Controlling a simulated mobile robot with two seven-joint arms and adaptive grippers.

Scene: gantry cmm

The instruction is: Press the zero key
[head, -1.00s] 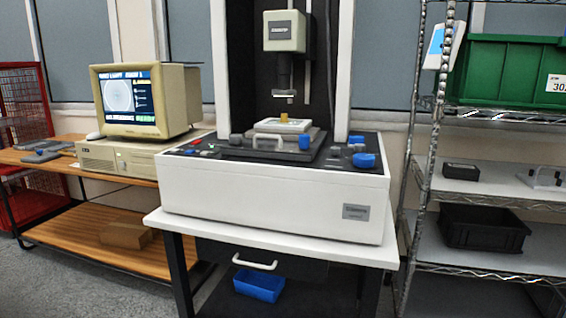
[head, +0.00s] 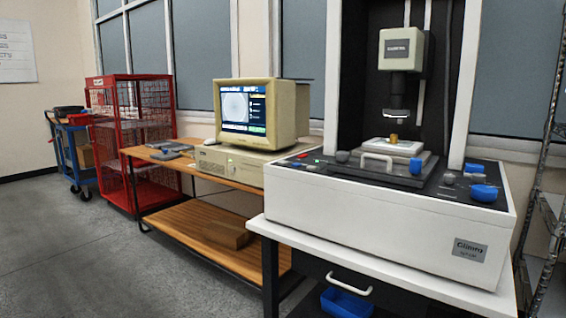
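The white measuring machine (head: 370,215) stands on a white-topped stand at the right of the head view. Its dark top panel has a red key (head: 302,156) and a small green light or key (head: 318,162) at the left end. Grey and blue knobs sit along the panel, with a large blue knob (head: 484,193) at the right. The key labels are too small to read, so I cannot tell which is the zero key. A small brass-coloured part (head: 393,139) is on the stage under the grey measuring head (head: 403,50). Neither of my grippers is in view.
An old computer monitor (head: 302,112) stands on a wooden bench (head: 205,222) left of the machine. A red mesh cage (head: 112,135) and a blue cart (head: 76,155) stand further left. A blue bin (head: 346,303) is below the machine. The grey floor (head: 75,260) at the left is clear.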

